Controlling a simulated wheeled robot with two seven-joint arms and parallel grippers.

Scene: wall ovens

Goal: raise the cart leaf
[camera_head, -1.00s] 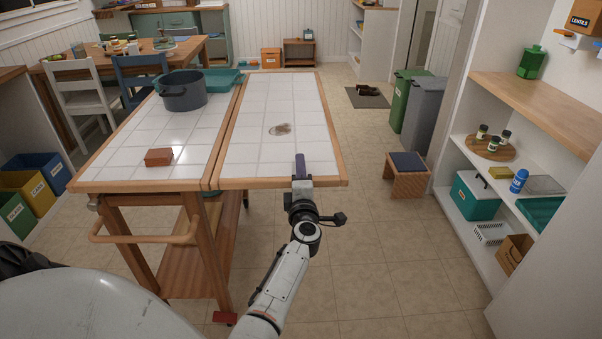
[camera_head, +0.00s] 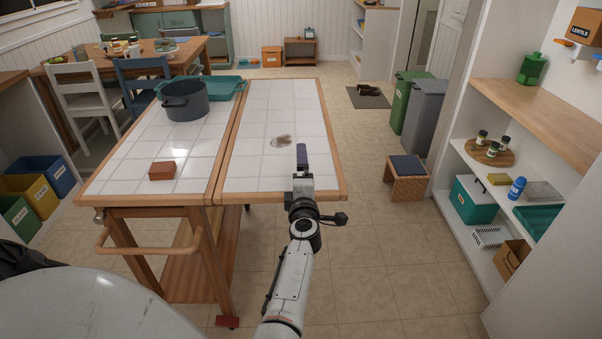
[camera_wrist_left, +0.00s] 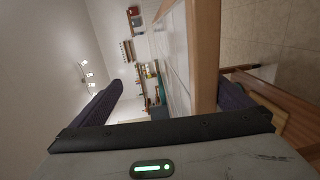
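The cart (camera_head: 155,211) has a white tiled top with wooden edging. Its leaf (camera_head: 250,150) lies out on the right side, looking about level with the top. My left gripper (camera_head: 302,160) is at the leaf's near edge, close to the right corner, one finger showing above the tiles. In the left wrist view the two dark fingers (camera_wrist_left: 165,100) stand wide apart, and the leaf's wooden edge (camera_wrist_left: 204,50) passes between them without visible clamping. What is under the leaf is mostly hidden. My right gripper is not in view.
A dark pot (camera_head: 184,101), teal tray (camera_head: 228,85) and red-brown block (camera_head: 162,170) are on the cart top. A dark stain or small item (camera_head: 282,141) is on the leaf. A stool (camera_head: 407,182) stands right. Floor between cart and shelves (camera_head: 480,205) is mostly free.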

